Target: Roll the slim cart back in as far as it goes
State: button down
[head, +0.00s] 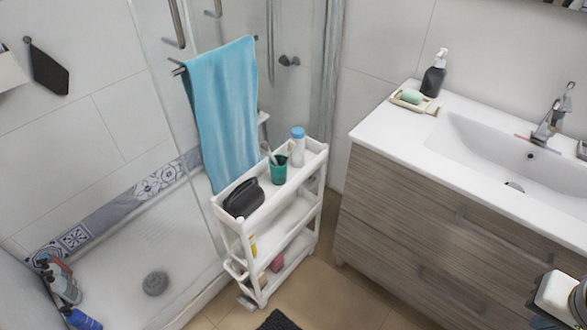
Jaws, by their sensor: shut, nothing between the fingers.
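The slim white cart (292,187) stands on the tan floor between the shower and the vanity. It is upright, with a top tray and lower shelves. Its near end, with a white rail handle (233,270), faces the open floor. Its far end is close to the back wall; the exact gap is hard to tell. The top tray carries a black pouch (243,198), a green cup (278,169) with brushes and a white bottle with a blue cap (297,148). Only part of my arm shows at the lower right edge; I cannot make out my gripper's fingers, and nothing of mine touches the cart.
The shower glass and tray edge run along the cart's left side, with a blue towel (222,110) hanging above. The wooden vanity (420,215) stands to its right across a strip of floor. A dark mat (279,321) lies in front of the cart. Small items sit on its lower shelves.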

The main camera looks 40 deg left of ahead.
aim_at(278, 218)
jog(key=u, duration=2.65)
jog(key=i, duration=0.6)
jog(key=u, duration=0.85)
